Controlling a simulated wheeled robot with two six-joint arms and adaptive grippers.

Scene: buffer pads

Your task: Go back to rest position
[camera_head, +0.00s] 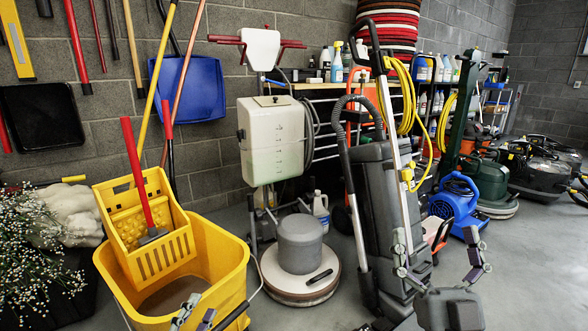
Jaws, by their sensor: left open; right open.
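My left gripper (198,313) is only partly in view at the bottom edge, in front of the yellow mop bucket (228,277). Its two fingers show apart with nothing between them. My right gripper (437,241) is at the lower right, with its fingers spread wide and empty. It shows in front of the grey upright vacuum (372,185) and the floor; I cannot tell whether it touches the vacuum. A stack of red, black and white buffer pads (388,22) stands at the top, above the shelf.
A floor buffer (300,248) with a white tank (270,140) stands in the middle. A blue blower (455,200) and a green machine (487,180) are at the right. White flowers (40,250) are at the left. Bare floor (535,265) lies at the lower right.

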